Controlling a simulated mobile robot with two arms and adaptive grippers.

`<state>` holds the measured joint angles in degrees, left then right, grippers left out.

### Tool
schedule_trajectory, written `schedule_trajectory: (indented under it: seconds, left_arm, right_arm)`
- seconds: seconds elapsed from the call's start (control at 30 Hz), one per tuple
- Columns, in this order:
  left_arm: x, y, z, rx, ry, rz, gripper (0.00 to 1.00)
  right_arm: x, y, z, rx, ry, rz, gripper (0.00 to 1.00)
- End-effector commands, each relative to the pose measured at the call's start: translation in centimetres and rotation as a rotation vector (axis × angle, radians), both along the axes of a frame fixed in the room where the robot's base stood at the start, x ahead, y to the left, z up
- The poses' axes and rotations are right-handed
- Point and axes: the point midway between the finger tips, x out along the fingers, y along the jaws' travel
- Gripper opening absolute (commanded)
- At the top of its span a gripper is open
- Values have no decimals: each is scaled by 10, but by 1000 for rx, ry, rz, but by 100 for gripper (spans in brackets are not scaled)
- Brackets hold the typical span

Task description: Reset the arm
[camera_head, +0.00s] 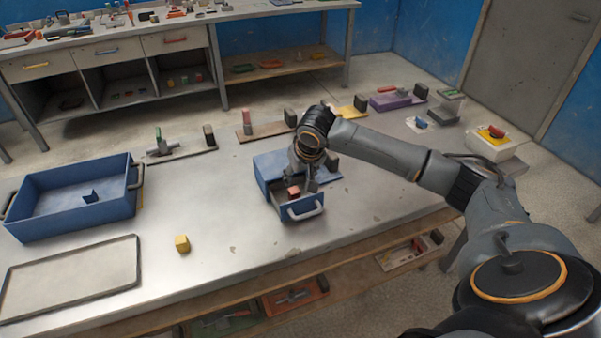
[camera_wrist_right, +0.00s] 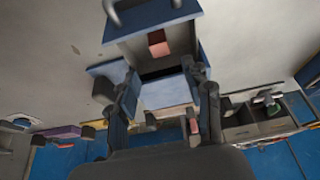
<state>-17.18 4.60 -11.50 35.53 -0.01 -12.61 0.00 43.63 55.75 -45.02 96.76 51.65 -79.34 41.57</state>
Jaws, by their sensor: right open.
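My right arm comes in from the right in the head view, and its gripper (camera_head: 303,180) points down over a small blue drawer box (camera_head: 268,168) on the metal table. The drawer (camera_head: 302,210) is pulled out, with its grey handle at the front. A red block (camera_head: 293,192) lies inside the open drawer, close to the fingers. In the right wrist view my gripper (camera_wrist_right: 165,88) has its two fingers spread apart with nothing between them. The red block (camera_wrist_right: 158,43) shows in the drawer beyond the fingertips. My left gripper is not in view.
A blue tray (camera_head: 60,205) with handles stands at the left, and a flat grey tray (camera_head: 70,278) lies in front of it. A yellow cube (camera_head: 182,243) sits on bare table. Several fixtures on boards line the table's back edge. A shelf runs below the front.

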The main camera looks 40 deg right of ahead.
Motion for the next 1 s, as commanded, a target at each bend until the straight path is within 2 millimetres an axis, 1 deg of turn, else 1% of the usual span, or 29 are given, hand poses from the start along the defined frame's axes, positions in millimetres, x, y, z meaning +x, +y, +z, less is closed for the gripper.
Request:
schedule_trajectory:
  seconds: [0.03,0.1,0.2,0.77,0.87,0.97,1.0]
  left_arm:
    - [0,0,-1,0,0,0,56]
    - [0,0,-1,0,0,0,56]
    - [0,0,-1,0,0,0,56]
    - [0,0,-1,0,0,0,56]
    - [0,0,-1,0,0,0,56]
    - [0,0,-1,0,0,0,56]
    - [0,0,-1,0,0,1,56]
  right_arm:
    - [-2,0,6,-1,-2,0,50]
    - [-5,1,12,-1,-1,1,50]
    - [-7,1,16,-1,0,0,50]
    - [-8,3,16,-1,1,5,50]
    - [-14,19,3,-2,11,48,50]
    - [-29,53,-22,-3,25,146,50]
    - [-38,70,-33,-2,30,194,50]
